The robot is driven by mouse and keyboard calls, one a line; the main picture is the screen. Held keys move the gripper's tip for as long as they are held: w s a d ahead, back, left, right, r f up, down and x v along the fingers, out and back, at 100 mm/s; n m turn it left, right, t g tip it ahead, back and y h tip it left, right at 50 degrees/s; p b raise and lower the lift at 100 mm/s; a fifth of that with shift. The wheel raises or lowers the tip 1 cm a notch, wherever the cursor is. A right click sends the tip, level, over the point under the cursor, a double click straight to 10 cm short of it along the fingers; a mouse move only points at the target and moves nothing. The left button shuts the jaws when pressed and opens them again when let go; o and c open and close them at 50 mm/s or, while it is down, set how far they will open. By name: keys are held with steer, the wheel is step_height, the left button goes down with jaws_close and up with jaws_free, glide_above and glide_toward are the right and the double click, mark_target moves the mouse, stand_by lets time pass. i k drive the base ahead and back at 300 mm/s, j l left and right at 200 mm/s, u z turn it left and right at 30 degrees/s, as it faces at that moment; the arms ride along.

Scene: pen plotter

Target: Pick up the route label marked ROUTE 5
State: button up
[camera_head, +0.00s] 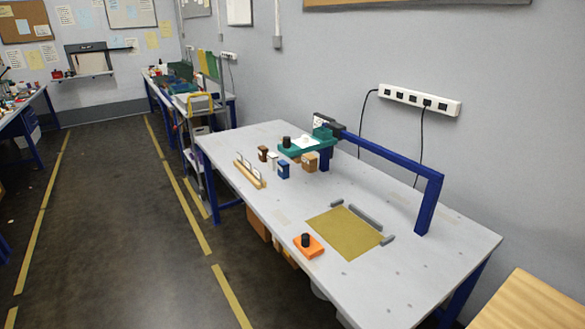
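Several small white cards stand upright in a row in a wooden holder (241,176) near the left edge of the grey bench. They may be the route labels, but their markings are too small to read, so I cannot tell which one is ROUTE 5. My gripper is not in view.
The grey bench (420,287) carries small brown, white and blue blocks, a teal tray (306,146), a blue gantry bar (392,161), an olive mat (343,233) with grey guides, and an orange block with a black knob (309,245). Open floor (120,230) lies left.

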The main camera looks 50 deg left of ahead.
mark_target(257, 174)
steer(key=j+u, duration=0.15)
steer(key=j, duration=0.5)
steer(key=k+j+u, duration=0.15)
steer(key=j, duration=0.55)
steer(key=j+u, duration=0.15)
steer(key=j, duration=0.5)
steer(key=i+j+u, duration=0.15)
steer(key=j, duration=0.5)
steer(key=j+u, duration=0.15)
steer(key=j, duration=0.55)
steer(key=i+j+u, duration=0.15)
steer(key=j, duration=0.5)
